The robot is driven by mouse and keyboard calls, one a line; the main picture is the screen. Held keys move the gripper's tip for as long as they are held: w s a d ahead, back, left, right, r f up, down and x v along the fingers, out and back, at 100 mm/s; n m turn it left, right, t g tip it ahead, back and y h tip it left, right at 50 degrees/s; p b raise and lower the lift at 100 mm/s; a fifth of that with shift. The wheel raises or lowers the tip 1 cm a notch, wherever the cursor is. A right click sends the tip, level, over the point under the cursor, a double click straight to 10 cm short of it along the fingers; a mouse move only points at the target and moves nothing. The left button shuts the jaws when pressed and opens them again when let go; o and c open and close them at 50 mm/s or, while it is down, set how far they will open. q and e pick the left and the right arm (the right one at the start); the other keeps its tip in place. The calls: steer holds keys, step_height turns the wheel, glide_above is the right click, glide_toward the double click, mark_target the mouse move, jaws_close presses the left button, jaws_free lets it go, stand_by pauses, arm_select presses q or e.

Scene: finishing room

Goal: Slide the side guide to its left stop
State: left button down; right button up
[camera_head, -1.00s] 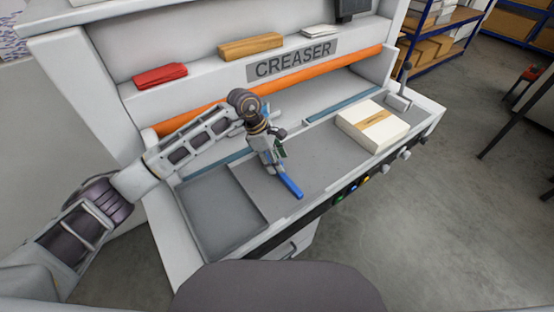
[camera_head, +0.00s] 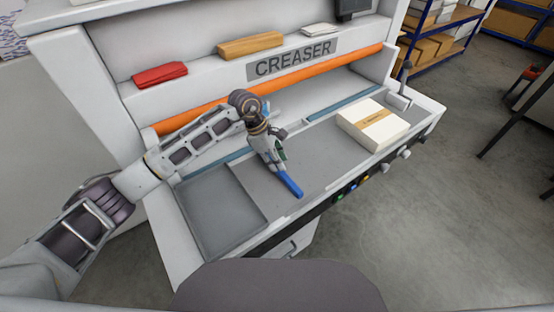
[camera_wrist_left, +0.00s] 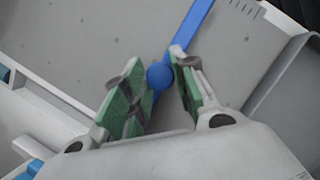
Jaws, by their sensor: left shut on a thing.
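The side guide is a blue bar (camera_head: 289,185) on the grey bed of the creaser, left of the bed's middle. In the left wrist view the bar (camera_wrist_left: 194,27) runs up and right from a round blue knob (camera_wrist_left: 160,76). My left gripper (camera_head: 278,160) is over the rear part of the guide. Its green-padded fingers (camera_wrist_left: 158,84) are shut on the knob, one on each side. The head view hides the knob behind the gripper. I cannot make out the left stop. My right gripper is in neither view.
A banded white paper stack (camera_head: 372,125) lies on the bed (camera_head: 318,152) to the right. A darker grey panel (camera_head: 215,208) lies left of the guide. An orange roller (camera_head: 300,83) spans behind. A small lever (camera_head: 404,72) stands far right. The bed beside the guide is clear.

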arm_select(q)
steer(key=shift+a, duration=0.15)
steer(key=shift+s+a+b, duration=0.2)
steer(key=shift+s+a, duration=0.25)
steer(key=shift+a, duration=0.2)
steer(key=shift+s+a+b, duration=0.15)
steer(key=shift+s+a, duration=0.3)
steer(key=shift+a, duration=0.2)
steer(key=shift+s+a+b, duration=0.35)
steer(key=shift+s+a, duration=0.45)
steer(key=shift+a, duration=0.25)
steer(key=shift+s+a+b, duration=0.35)
steer(key=shift+s+a, duration=0.4)
steer(key=shift+a, duration=0.25)
steer(key=c, duration=1.4)
jaws_free()
steer(key=shift+c, duration=0.2)
steer(key=o, duration=0.3)
steer(key=shift+s+a, duration=0.15)
steer(key=shift+v, duration=0.9)
steer(key=v, duration=1)
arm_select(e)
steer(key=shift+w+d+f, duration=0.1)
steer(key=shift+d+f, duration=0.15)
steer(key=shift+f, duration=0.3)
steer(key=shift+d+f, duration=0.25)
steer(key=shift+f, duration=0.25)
